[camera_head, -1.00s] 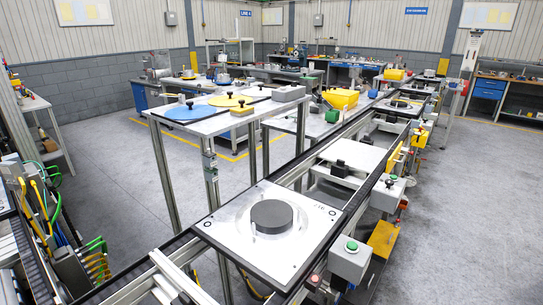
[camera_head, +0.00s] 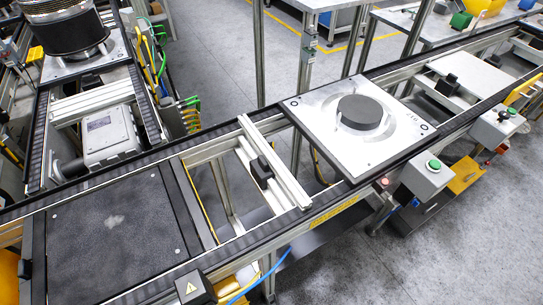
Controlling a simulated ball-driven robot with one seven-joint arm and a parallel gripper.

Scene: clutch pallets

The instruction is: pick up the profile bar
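A silver aluminium profile bar (camera_head: 274,162) lies slantwise across the conveyor, left of the pallet with the dark disc. Its far end is at the far rail and its near end reaches the near rail. It appears whole and unobstructed, with a small black block (camera_head: 261,172) just left of it. My gripper is not in view, so I cannot see whether it is open or shut.
A light metal pallet (camera_head: 375,150) with a dark disc (camera_head: 361,112) sits right of the bar. A dark plate (camera_head: 112,232) lies on the conveyor at left. A button box (camera_head: 427,176) stands at the near rail. Bare floor (camera_head: 480,240) shows at lower right.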

